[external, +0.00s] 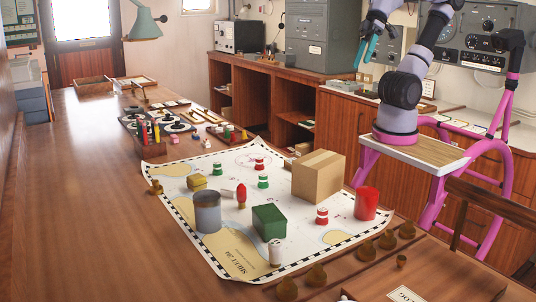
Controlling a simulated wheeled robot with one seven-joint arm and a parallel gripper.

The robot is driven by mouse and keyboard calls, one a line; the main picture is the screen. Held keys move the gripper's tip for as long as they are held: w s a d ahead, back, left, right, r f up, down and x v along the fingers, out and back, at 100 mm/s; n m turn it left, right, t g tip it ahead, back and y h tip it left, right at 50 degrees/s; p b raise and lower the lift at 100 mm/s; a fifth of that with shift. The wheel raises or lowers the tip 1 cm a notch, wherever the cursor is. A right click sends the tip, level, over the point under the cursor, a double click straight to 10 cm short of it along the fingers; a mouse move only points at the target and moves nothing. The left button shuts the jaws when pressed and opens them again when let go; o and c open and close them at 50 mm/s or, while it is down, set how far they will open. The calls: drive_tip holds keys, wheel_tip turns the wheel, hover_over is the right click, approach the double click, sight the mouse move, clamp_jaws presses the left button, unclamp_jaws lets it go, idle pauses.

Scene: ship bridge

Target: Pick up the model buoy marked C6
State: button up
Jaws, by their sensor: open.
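Several small model buoys stand on the chart (195,250): a red and white one (259,163) toward the back, a green and white one (263,182) just in front of it, another green one (217,168) to the left, and a red and white one (322,215) near the right side. Their markings are too small to read, so I cannot tell which is C6. My gripper (365,56), with teal fingers, is open and empty. It is raised at the upper right, well away from the buoys.
On the chart, a cardboard box (318,177), red cylinder (367,203), grey cylinder (207,212) and green box (269,221) stand among the buoys. A red-topped piece (241,195) stands mid-chart. Brass knobs line its front right edge. The table's left side (90,210) is clear.

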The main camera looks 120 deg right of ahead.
drive_tip(key=w+d+f+m+g+y, duration=0.1)
drive_tip(key=w+d+f+m+y, duration=0.2)
drive_tip(key=w, duration=0.4)
drive_tip(key=w+d+f+m+g, duration=0.1)
drive_tip(key=w+d+f+m, duration=0.35)
drive_tip(key=w, duration=0.35)
drive_tip(key=w+d+f+m+y, duration=0.2)
drive_tip(key=w+f+m, duration=0.15)
drive_tip(key=w, duration=0.35)
drive_tip(key=m+t+y, duration=0.2)
drive_tip(key=m+t, duration=0.3)
drive_tip(key=m, duration=0.7)
approach(217, 168)
drive_tip(key=v, duration=0.4)
drive_tip(key=shift+s+f, duration=0.1)
drive_tip(key=shift+f, duration=0.2)
drive_tip(key=shift+a+f, duration=0.1)
drive_tip(key=shift+f, duration=0.05)
drive_tip(key=x, duration=0.4)
drive_tip(key=shift+w+a+f, duration=0.1)
drive_tip(key=shift+w+a, duration=0.05)
drive_tip(key=shift+w, duration=0.25)
drive_tip(key=x, duration=0.5)
drive_tip(key=shift+w+a+r, duration=0.2)
drive_tip(key=shift+w+r, duration=0.1)
drive_tip(key=shift+w, duration=0.2)
clamp_jaws()
